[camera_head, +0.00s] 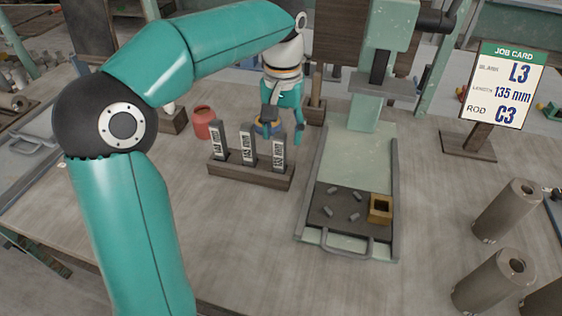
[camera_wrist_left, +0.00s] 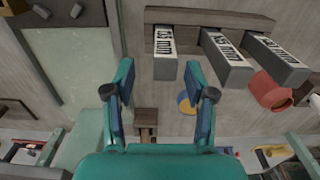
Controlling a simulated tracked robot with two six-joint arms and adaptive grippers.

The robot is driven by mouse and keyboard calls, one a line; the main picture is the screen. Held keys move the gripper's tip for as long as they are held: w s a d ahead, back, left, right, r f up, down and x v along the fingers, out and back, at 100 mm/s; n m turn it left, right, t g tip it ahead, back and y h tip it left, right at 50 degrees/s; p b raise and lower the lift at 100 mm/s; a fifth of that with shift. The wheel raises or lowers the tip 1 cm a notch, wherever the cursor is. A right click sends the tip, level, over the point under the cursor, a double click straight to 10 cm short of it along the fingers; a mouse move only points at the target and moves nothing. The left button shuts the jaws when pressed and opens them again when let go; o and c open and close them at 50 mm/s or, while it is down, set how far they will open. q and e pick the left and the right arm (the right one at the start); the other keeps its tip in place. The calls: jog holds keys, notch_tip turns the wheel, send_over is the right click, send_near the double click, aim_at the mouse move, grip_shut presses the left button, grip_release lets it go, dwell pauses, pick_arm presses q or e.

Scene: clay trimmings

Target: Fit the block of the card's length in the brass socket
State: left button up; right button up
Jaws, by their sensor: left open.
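The job card (camera_head: 505,85) reads L3, 135 mm, C3. Three grey blocks with white length labels, left (camera_head: 219,140), middle (camera_head: 248,145) and right (camera_head: 279,152), stand upright in a dark rack (camera_head: 225,170). The brass socket (camera_head: 380,209), square and open-topped, sits on the press's dark tray. My left gripper (camera_head: 284,126) is open and empty behind the right block. In the left wrist view its spread fingers (camera_wrist_left: 159,75) point towards that block (camera_wrist_left: 165,67), apart from it. My right gripper is not in view.
Several small grey pieces (camera_head: 355,217) lie on the tray (camera_head: 325,212) beside the socket. A red pot (camera_head: 202,122) stands behind the rack. A blue-and-yellow round item (camera_wrist_left: 186,103) lies near my left gripper. Hollow cylinders (camera_head: 507,210) stand at right. The table before the rack is clear.

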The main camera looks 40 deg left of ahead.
aim_at(280, 154)
pick_arm(q)
jog(key=shift+s+a+f+b, duration=0.15)
jog(key=shift+f+b, duration=0.15)
jog(key=shift+f, duration=1.35)
jog(key=shift+s+f+b, duration=0.1)
jog(key=shift+f+b, duration=0.2)
jog(key=shift+f, duration=1.35)
jog(key=shift+c, duration=0.3)
grip_shut()
